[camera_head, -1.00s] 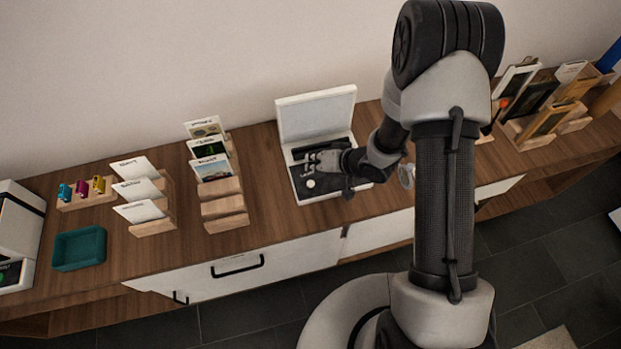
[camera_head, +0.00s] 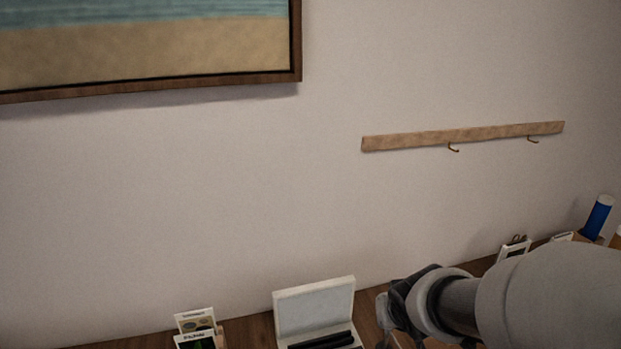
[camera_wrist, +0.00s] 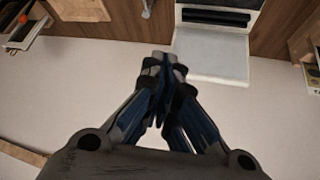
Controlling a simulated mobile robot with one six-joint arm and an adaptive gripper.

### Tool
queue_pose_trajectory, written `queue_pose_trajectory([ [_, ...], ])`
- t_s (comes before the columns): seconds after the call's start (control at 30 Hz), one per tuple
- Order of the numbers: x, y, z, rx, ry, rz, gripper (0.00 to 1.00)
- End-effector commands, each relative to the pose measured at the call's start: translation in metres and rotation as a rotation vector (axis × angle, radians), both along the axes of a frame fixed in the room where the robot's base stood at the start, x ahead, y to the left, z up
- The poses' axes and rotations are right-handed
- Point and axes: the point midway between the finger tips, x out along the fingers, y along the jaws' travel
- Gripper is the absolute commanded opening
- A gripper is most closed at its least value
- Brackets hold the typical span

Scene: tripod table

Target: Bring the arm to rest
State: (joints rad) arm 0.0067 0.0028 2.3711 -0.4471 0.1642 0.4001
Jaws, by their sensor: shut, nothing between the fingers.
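My arm (camera_head: 540,300) shows at the lower right of the head view, folded close to the camera. My gripper (camera_wrist: 163,65) is in the middle of the wrist view, with its fingertips together and nothing between them. It is clear of the open white case (camera_head: 315,303), which stands on the wooden tabletop (camera_head: 250,328) at the lower edge of the head view. The case's lid is raised and dark contents show inside. The case also shows at the top of the wrist view (camera_wrist: 212,55).
Card stands (camera_head: 196,328) are left of the case. A blue cylinder (camera_head: 597,217) and a small frame (camera_head: 514,249) stand at the right. A wooden hook rail (camera_head: 460,136) and a framed picture (camera_head: 140,40) hang on the wall. The wall between them is bare.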

Motion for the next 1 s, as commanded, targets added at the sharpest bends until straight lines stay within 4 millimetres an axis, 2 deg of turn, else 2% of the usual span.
queue_pose_trajectory([
  [0.03, -0.02, -0.005, 0.018, -0.012, 0.002, -0.021, 0.0],
  [0.2, -0.095, -0.011, 0.051, -0.014, 0.073, -0.064, 0.0],
  [0.4, -0.178, 0.004, 0.064, 0.037, 0.157, -0.042, 0.0],
  [0.5, -0.205, 0.013, 0.065, 0.062, 0.185, -0.02, 0.0],
  [0.67, -0.224, 0.019, 0.064, 0.081, 0.207, 0.002, 0.0],
  [1.0, -0.225, 0.02, 0.064, 0.082, 0.21, 0.004, 0.0],
])
